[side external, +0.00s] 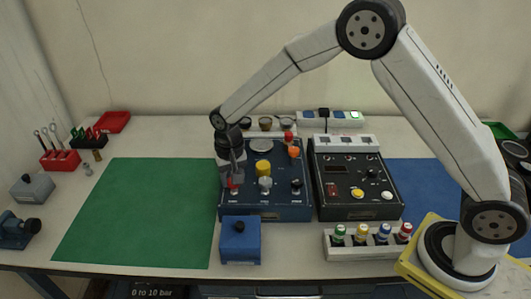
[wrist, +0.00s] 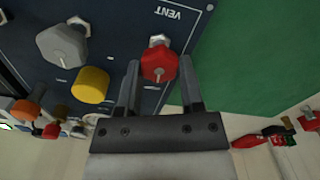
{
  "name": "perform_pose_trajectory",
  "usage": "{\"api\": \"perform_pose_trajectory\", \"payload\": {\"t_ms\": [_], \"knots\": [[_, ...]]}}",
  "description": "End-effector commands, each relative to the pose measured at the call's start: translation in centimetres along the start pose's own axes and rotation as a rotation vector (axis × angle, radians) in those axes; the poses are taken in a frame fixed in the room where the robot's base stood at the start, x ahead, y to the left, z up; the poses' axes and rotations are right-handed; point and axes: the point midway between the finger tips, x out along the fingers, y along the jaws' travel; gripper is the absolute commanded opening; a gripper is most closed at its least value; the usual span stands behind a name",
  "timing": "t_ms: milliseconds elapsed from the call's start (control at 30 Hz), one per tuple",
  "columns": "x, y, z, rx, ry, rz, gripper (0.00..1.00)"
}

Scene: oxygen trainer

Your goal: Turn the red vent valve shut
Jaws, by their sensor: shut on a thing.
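The red vent valve (wrist: 159,64) is a faceted red knob beside the word VENT on the dark blue panel (wrist: 125,25). In the side external view the red valve (side external: 233,183) shows at the panel's left edge, partly covered by my gripper. My gripper (wrist: 160,75) has one finger on each side of the red knob and is shut on it. In the side external view my gripper (side external: 233,172) points down at the panel's left side. The knob's turn position cannot be told.
A yellow knob (wrist: 90,85) and a grey knob (wrist: 62,45) stand beside the valve. A blue box (side external: 240,240) sits in front of the panel. A black control box (side external: 345,207) stands to the right. The green mat (side external: 140,215) on the left is clear.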

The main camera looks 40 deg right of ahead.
Motion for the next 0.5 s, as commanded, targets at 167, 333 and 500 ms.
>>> {"api": "perform_pose_trajectory", "payload": {"t_ms": [167, 333, 500], "knots": [[-0.11, -0.02, -0.07, 0.085, 0.003, -0.002, 0.0], [-0.12, 0.0, -0.07, 0.127, 0.003, -0.002, 0.0], [-0.12, 0.0, -0.08, 0.137, 0.003, -0.002, 0.0]]}}
